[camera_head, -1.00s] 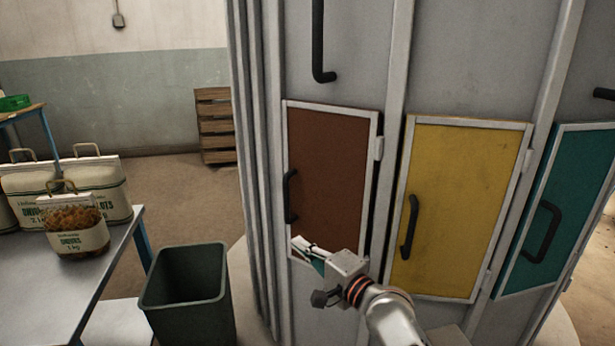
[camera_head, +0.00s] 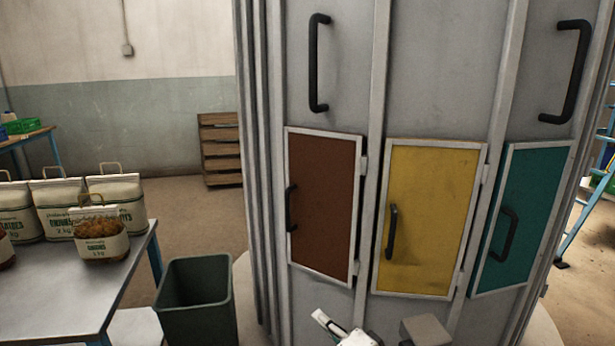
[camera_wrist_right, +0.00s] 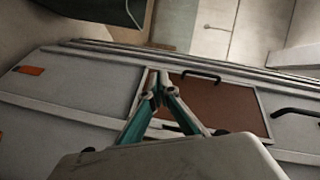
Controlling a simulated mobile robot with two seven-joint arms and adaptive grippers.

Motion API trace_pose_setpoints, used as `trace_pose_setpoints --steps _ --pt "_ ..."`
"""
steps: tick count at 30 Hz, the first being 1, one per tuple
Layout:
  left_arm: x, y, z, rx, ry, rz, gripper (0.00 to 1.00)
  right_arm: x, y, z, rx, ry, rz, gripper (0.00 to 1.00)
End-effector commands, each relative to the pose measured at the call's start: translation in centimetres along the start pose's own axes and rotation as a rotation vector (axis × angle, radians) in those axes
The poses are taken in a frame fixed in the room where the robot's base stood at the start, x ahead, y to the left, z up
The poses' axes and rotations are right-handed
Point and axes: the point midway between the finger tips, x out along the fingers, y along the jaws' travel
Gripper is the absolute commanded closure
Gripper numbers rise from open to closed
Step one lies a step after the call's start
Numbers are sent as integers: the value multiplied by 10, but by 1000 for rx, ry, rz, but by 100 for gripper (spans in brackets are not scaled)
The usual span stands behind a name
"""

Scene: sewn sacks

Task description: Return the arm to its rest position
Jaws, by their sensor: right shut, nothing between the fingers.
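My right gripper (camera_head: 329,324) shows at the bottom edge of the head view, below the brown door (camera_head: 323,200) and apart from it. In the right wrist view its two fingers (camera_wrist_right: 158,88) meet at the tips, shut and empty, with the brown door (camera_wrist_right: 228,98) behind them. The brown door looks shut in its frame, with a black handle on its left side. The yellow door (camera_head: 432,220) and the teal door (camera_head: 524,215) beside it also look shut. My left gripper is not in view.
A dark green bin (camera_head: 196,300) stands left of the grey cabinet (camera_head: 345,100). A metal table (camera_head: 60,285) at the left holds several sacks, with a small onion sack (camera_head: 101,240) near its right edge. A wooden crate stack (camera_head: 221,150) stands by the wall. A blue ladder (camera_head: 590,210) is at right.

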Motion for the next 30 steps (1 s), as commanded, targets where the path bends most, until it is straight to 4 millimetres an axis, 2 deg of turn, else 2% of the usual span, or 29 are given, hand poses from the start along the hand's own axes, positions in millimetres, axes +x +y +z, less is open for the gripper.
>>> trace_pose_setpoints --steps 1,8,12,18,21,25,30 --pt "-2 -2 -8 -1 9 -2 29 -16 11 3 -54 10 30 100" --pt "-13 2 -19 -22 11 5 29 -104 89 31 -396 21 209 100" --pt "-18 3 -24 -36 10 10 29 -169 128 52 -618 -17 321 100" --pt "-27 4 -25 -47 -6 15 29 -264 167 83 -931 -123 456 100" --pt "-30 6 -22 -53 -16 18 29 -303 177 95 -1055 -182 499 100" --pt "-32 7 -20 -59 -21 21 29 -335 184 106 -1159 -237 529 100" --pt "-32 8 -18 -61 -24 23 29 -346 186 110 -1200 -259 538 100"
